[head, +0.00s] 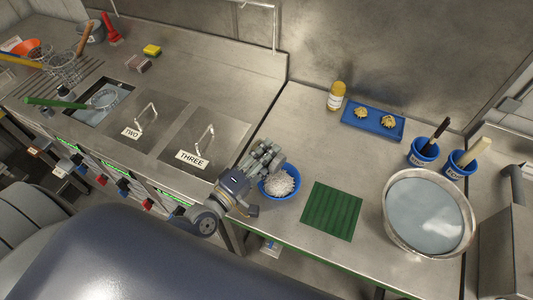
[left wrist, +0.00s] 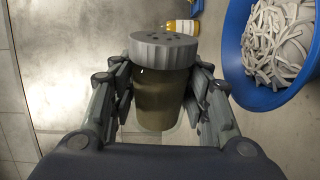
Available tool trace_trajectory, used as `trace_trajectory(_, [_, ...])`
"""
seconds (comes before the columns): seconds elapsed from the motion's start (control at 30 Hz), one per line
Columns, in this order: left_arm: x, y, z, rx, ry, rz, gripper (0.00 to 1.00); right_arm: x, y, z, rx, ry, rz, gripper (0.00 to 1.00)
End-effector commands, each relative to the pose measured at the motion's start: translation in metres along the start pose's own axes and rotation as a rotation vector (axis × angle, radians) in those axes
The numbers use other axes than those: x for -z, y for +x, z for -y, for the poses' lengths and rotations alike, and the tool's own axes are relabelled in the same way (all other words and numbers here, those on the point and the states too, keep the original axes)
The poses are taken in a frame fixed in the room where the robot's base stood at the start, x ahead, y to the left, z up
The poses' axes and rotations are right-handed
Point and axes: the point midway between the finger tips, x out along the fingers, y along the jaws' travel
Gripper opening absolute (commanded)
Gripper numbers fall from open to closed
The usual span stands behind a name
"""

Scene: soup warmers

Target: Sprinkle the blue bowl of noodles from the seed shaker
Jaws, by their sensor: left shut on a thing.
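My left gripper (head: 268,158) is at the upper left edge of the blue bowl (head: 268,191) in the head view. It is shut on the seed shaker (left wrist: 162,95), a dark translucent jar with a grey ribbed lid with holes, held between both fingers in the left wrist view. In the head view the fingers mostly hide the shaker. The blue bowl holds pale noodles (head: 280,183) and stands on the steel counter. In the left wrist view the bowl (left wrist: 238,85) is to the right of the shaker, apart from it. My right gripper is not in view.
A green mat (head: 332,211) lies right of the bowl, with a large metal basin (head: 388,222) beyond. A yellow-capped bottle (head: 336,95) and a blue tray (head: 356,121) stand behind. Two blue cups (head: 421,158) hold utensils. Lidded warmers (head: 217,150) are left.

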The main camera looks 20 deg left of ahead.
Motion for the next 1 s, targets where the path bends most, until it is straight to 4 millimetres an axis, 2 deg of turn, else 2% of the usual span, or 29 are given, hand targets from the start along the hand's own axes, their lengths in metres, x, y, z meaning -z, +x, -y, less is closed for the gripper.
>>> trace_trajectory(0.8, [-0.005,0.000,-0.020,0.000,0.406,-0.002,0.18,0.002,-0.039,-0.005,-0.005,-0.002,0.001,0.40])
trace_trajectory(1.0, [-0.009,0.000,-0.022,-0.001,0.453,-0.001,0.18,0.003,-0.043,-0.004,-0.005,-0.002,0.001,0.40])
